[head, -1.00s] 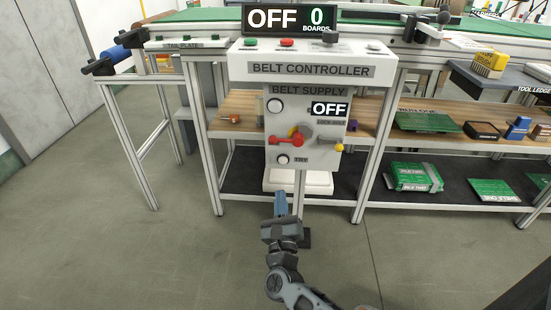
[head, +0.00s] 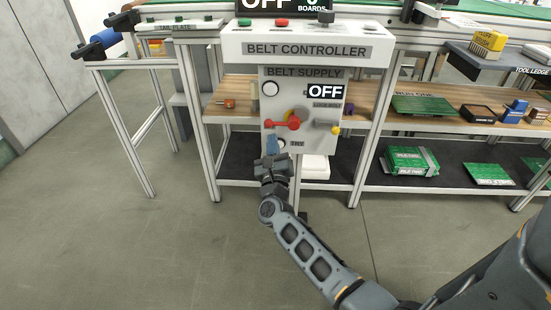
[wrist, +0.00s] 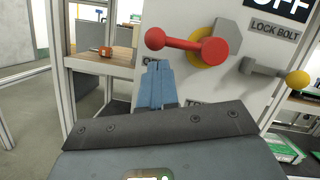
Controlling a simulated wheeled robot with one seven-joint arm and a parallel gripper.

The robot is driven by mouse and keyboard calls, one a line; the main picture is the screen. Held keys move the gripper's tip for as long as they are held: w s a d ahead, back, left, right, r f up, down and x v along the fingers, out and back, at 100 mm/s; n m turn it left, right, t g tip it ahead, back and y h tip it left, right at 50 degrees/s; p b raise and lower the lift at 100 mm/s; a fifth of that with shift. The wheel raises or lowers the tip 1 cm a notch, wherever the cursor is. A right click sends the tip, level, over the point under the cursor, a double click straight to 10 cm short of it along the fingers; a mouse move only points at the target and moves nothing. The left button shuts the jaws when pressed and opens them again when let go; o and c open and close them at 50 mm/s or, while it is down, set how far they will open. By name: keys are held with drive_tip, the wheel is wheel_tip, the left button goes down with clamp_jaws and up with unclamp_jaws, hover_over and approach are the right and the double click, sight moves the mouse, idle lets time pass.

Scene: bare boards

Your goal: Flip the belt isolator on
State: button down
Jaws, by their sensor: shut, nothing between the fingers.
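The belt supply box (head: 304,90) hangs under the belt controller panel (head: 306,49) and its display (head: 325,91) reads OFF. The isolator's red handle (head: 282,124) points left from its pivot on a yellow disc (wrist: 208,58); in the wrist view the red handle (wrist: 183,43) ends in a ball at the left. My gripper (head: 272,143) is just below the handle's left end, and no contact is clear. In the wrist view my gripper's blue fingers (wrist: 157,84) are together and empty, below the ball. A grey lock bolt (wrist: 262,69) with a yellow knob (wrist: 297,79) sits right of the handle.
A wooden shelf (head: 235,108) runs behind the box. Frame posts stand on both sides, one at left (head: 198,130). Green boards (head: 410,161) lie on the lower shelf at right. The floor in front is open.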

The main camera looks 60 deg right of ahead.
drive_tip(key=shift+w+d+r, duration=0.2)
drive_tip(key=shift+w+r, duration=0.1)
drive_tip(key=shift+r, duration=0.25)
